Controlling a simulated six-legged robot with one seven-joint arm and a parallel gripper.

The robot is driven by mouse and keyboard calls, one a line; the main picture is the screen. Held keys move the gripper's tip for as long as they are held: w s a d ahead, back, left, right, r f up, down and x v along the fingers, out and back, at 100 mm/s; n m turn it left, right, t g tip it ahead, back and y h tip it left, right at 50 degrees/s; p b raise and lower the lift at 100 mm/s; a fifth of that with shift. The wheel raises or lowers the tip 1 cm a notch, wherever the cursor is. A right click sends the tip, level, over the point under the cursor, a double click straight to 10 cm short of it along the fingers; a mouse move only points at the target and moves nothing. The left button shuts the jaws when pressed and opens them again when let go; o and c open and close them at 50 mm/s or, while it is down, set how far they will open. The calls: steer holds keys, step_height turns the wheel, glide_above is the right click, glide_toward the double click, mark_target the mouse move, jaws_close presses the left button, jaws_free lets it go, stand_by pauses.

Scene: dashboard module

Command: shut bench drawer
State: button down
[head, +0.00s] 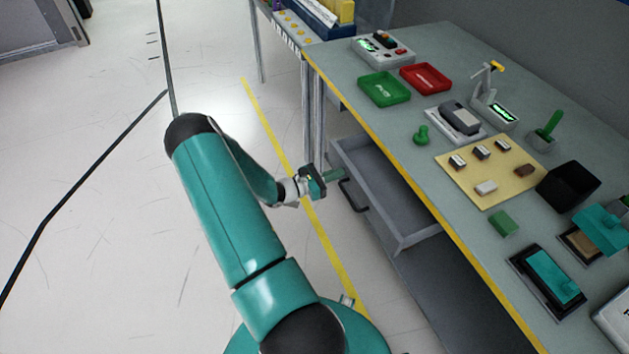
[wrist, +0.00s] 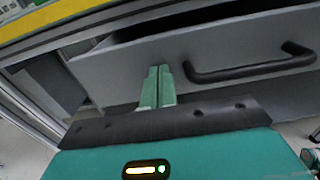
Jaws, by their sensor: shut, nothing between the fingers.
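The bench drawer (head: 393,205) is a grey, empty tray pulled out from under the bench top, and it stands open. Its dark bar handle (head: 352,197) is on the front face. In the wrist view the grey drawer front (wrist: 125,68) fills the middle, with the black handle (wrist: 250,67) to the right of my fingers. My gripper (head: 335,174) is at the drawer's front, near its far end. In the wrist view its two green fingers (wrist: 157,85) are together and empty, up against or very close to the drawer front. Whether they touch it I cannot tell.
The bench top (head: 455,75) has a yellow front edge and carries a green tray (head: 384,88), a red tray (head: 426,77), a black box (head: 568,187) and several small devices. The floor (head: 100,200) left of the bench is clear. A bench leg (head: 317,120) stands beyond the drawer.

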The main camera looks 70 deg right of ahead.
mark_target(366, 170)
steer(key=x, duration=1.1)
steer(key=shift+f, duration=0.1)
steer(key=shift+s+d, duration=0.25)
steer(key=shift+s, duration=0.05)
steer(key=shift+s+d, duration=0.1)
steer(key=shift+w, duration=0.25)
steer(key=v, duration=1.4)
steer(key=shift+a, duration=0.3)
steer(key=shift+w, duration=0.15)
